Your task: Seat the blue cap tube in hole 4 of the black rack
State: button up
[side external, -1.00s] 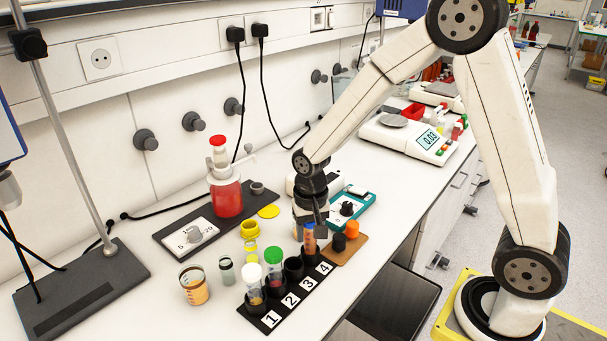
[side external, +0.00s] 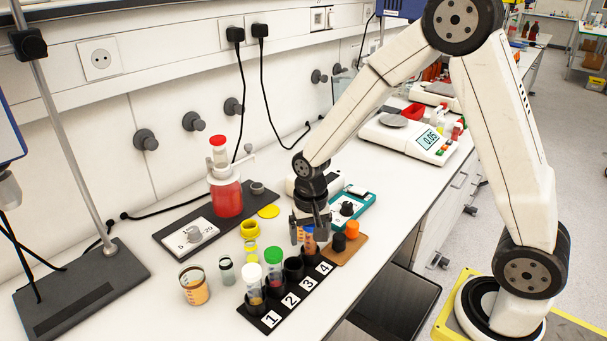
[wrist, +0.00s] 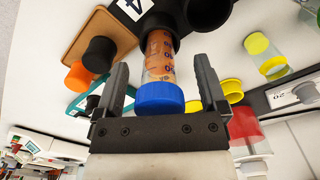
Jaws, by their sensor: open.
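The blue cap tube (side external: 309,244) stands upright at hole 4 of the black rack (side external: 281,311), by the label 4. In the wrist view its orange-tinted body runs into the black hole, with the blue cap (wrist: 160,98) toward me. My gripper (side external: 309,236) is over the tube. In the wrist view my gripper (wrist: 160,68) is open, one finger on each side of the tube, with gaps between fingers and tube. The tube's lower end is hidden inside the hole.
A white cap tube (side external: 253,275) and a green cap tube (side external: 275,262) stand in holes 1 and 2; hole 3 (side external: 293,268) is empty. A brown pad (side external: 352,251) with black and orange caps lies right of the rack. A beaker (side external: 195,286) stands left.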

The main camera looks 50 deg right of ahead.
jog(key=shift+r, duration=3.9)
jog(key=s+f+n+t, duration=0.2)
jog(key=s+n, duration=0.4)
jog(key=s, duration=0.3)
jog(key=shift+s+d+f+n+t, duration=0.3)
jog(key=shift+f+n, duration=0.1)
jog(key=shift+f, duration=0.25)
jog(key=shift+w, duration=0.1)
